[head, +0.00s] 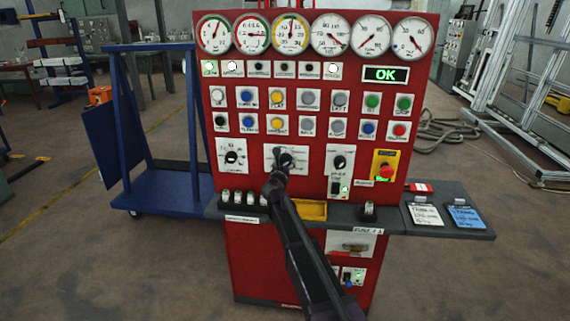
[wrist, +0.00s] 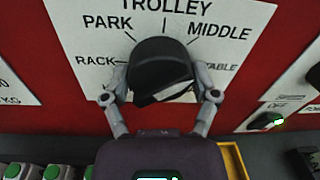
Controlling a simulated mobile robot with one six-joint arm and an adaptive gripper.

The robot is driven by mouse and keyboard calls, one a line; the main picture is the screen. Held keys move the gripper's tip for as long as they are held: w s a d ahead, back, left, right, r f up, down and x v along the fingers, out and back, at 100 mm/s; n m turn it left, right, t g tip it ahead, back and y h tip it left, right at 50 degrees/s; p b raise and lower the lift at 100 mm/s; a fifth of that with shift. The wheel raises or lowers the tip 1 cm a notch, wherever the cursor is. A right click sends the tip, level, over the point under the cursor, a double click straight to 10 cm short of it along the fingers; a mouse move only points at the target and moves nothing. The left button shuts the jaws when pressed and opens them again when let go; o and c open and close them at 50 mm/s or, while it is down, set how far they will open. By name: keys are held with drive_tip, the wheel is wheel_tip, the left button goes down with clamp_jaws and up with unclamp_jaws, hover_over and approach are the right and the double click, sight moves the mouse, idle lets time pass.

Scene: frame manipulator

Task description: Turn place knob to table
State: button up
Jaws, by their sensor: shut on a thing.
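The black trolley knob (wrist: 160,66) sits on a white plate (wrist: 85,40) marked RACK, PARK, MIDDLE and TABLE. The right finger partly covers the TABLE label (wrist: 222,66). My gripper (wrist: 163,88) has one finger on each side of the knob and is shut on it. The knob's grip looks slightly tilted, with a pale edge at its lower side; I cannot tell which label it points to. In the head view the knob (head: 287,160) is in the middle of the red panel (head: 260,185), with my gripper (head: 280,172) at it from below.
Other knobs flank it left (head: 232,157) and right (head: 340,162). A red emergency button (head: 387,171) is further right. A dark shelf (head: 395,224) with a yellow tray (head: 312,210) juts out below. The display (head: 385,74) reads OK. A blue trolley (head: 165,188) stands left.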

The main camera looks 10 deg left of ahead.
drive_tip(key=m, duration=0.4)
drive_tip(key=shift+w, duration=0.15)
drive_tip(key=shift+m+p, duration=0.35)
drive_tip(key=shift+m, duration=1.55)
drive_tip(key=shift+a, duration=0.1)
drive_tip(key=o, duration=1)
